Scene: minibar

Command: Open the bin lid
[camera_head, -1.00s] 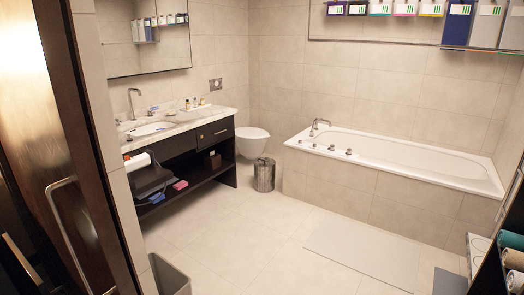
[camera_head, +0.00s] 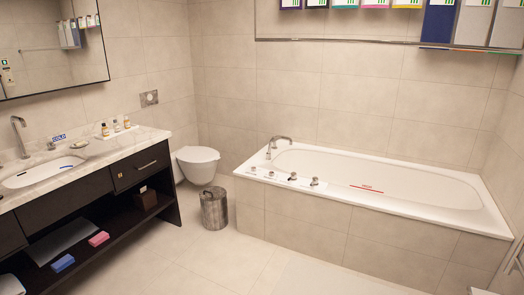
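The bin (camera_head: 214,208) is a small metal cylinder standing on the tiled floor, between the toilet and the near left corner of the bathtub. Its lid (camera_head: 213,193) looks shut, lying flat on top. Neither of my grippers shows in the head view.
A dark vanity (camera_head: 140,172) with a marble top and open lower shelf stands on the left. The white toilet (camera_head: 198,162) is just behind the bin. The bathtub (camera_head: 380,180) fills the right side. The tiled floor (camera_head: 190,265) in front of the bin is clear.

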